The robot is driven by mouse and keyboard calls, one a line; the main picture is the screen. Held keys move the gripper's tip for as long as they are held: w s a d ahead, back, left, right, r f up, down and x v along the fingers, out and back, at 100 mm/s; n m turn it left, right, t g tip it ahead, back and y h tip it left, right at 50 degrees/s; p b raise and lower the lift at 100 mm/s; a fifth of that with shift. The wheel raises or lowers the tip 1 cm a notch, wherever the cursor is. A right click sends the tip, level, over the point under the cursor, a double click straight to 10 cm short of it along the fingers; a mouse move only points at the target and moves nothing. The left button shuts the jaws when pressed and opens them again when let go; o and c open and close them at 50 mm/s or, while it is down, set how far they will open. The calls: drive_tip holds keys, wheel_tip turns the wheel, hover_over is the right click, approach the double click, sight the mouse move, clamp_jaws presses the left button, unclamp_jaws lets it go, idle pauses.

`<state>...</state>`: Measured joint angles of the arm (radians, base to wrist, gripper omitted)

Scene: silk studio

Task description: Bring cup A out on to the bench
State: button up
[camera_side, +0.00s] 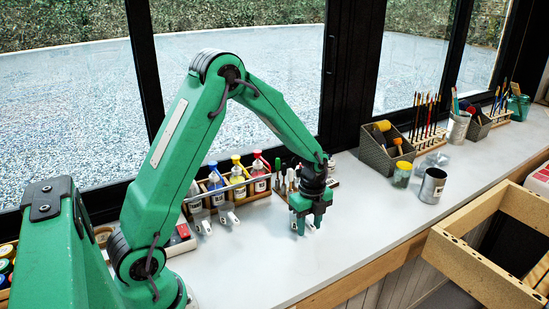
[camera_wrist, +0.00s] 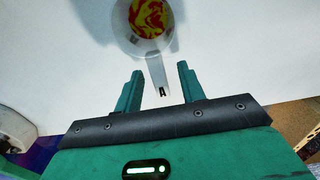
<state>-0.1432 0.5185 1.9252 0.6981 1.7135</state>
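Cup A (camera_wrist: 135,45) is a whitish cup with a red and yellow pattern inside, at the top of the wrist view. Its long pale handle (camera_wrist: 160,80) points toward me and has a black A near its end. My gripper (camera_wrist: 160,68) is open, with a finger on each side of the handle and a visible gap at both. In the side view my gripper (camera_side: 306,224) points down, low over the pale bench (camera_side: 270,262). Cup A is mostly hidden there behind the fingers; only small white parts show.
Two other white cups with handles (camera_side: 228,216) stand left of my gripper, before a rack of colour bottles (camera_side: 238,193). A tool holder is close behind my gripper. A metal tin (camera_side: 433,186) and a jar (camera_side: 402,175) stand right.

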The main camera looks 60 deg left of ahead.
drive_tip(key=shift+r, duration=3.9)
